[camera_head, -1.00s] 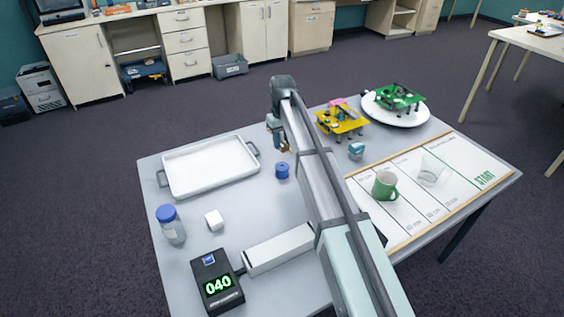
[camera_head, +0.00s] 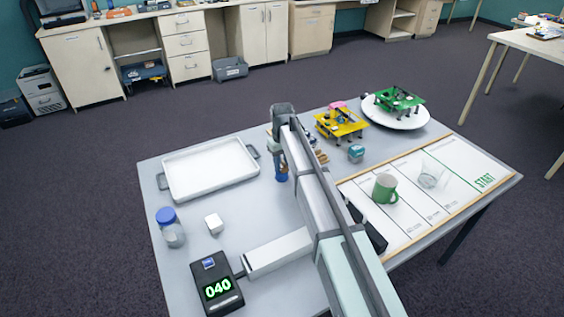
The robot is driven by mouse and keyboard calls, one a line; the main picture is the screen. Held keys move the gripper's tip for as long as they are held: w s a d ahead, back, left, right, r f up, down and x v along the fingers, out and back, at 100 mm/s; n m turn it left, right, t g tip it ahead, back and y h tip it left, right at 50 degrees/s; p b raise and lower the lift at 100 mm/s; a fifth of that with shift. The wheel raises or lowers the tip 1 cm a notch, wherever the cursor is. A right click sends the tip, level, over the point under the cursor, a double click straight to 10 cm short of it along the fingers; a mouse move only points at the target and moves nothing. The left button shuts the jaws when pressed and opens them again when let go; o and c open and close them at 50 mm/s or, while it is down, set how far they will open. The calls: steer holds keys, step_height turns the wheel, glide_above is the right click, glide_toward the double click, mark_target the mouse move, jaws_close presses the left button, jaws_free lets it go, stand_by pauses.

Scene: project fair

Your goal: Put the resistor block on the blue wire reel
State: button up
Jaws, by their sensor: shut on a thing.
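The blue wire reel (camera_head: 282,177) stands on the grey table, left of my arm. My gripper (camera_head: 280,168) points down directly over the reel, with its fingertips at or just above the reel's top. It is shut on the small tan resistor block, which is mostly hidden by the fingers at this angle. I cannot tell whether the block touches the reel.
A white tray (camera_head: 168,193) lies to the left. A jar (camera_head: 172,233), a white cube (camera_head: 214,223) and a scale display (camera_head: 217,287) stand in front. Yellow (camera_head: 341,124) and green (camera_head: 400,101) boards, a teal object (camera_head: 356,154) and a green mug (camera_head: 385,188) are to the right.

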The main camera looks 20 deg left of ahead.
mark_target(282, 164)
steer(key=shift+f, duration=0.15)
steer(key=o, duration=1)
steer(key=shift+o, duration=0.2)
step_height(282, 164, up, 12)
